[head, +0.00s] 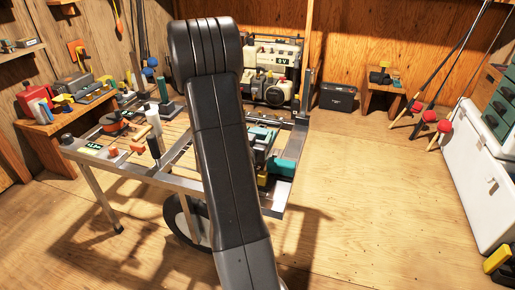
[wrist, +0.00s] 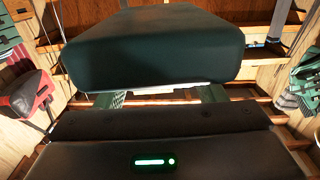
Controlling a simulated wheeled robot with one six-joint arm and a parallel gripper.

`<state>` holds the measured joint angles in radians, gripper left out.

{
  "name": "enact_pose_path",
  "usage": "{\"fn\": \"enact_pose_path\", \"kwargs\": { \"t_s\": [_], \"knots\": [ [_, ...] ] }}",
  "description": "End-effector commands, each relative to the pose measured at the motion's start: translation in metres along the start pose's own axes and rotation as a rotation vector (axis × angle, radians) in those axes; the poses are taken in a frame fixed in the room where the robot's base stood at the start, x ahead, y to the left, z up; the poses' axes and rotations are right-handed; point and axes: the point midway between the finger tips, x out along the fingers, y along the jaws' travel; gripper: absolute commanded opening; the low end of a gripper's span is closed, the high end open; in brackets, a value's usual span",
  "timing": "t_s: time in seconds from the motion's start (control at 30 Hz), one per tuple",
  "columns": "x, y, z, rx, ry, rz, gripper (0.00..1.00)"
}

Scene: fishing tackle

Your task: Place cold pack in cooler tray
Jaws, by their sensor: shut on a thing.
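In the wrist view a dark green, rounded block (wrist: 150,45) fills the upper middle. My gripper (wrist: 160,93) is shut on it, with one finger near each side of its lower edge. The fingertips are hidden behind the block. The block may be the cold pack; I see no label on it. In the head view my arm hides the gripper and the block. A white chest (head: 485,190), which looks like a cooler, stands at the right edge. I cannot make out a cooler tray for certain.
A metal-framed cart (head: 165,178) loaded with tackle stands at left and centre, partly behind my arm. A teal item (head: 288,168) lies at its right end. A black case (head: 337,96) and a small wooden stool (head: 383,92) stand at the back.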

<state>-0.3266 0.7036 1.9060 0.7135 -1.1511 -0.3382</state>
Motion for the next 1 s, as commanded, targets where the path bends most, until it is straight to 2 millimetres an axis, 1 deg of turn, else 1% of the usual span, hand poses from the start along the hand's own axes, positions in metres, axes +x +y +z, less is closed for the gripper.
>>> {"fn": "enact_pose_path", "kwargs": {
  "t_s": [0.23,0.3,0.5,0.63,0.67,0.7,0.77,1.0],
  "knots": [
    [0.0,0.0,0.034,-0.003,0.0,-0.001,0.3],
    [0.0,0.0,0.036,-0.001,0.002,-0.001,0.3],
    [0.0,0.0,0.035,0.0,0.003,-0.001,0.3],
    [0.0,0.0,0.039,0.0,0.003,-0.001,0.3],
    [0.0,0.0,0.039,0.0,0.001,0.0,0.65],
    [0.0,0.0,0.038,0.0,0.001,0.0,0.73],
    [0.0,0.0,0.038,0.0,0.001,0.0,0.85],
    [0.0,0.0,0.038,0.0,0.001,0.0,0.85]
  ]
}}
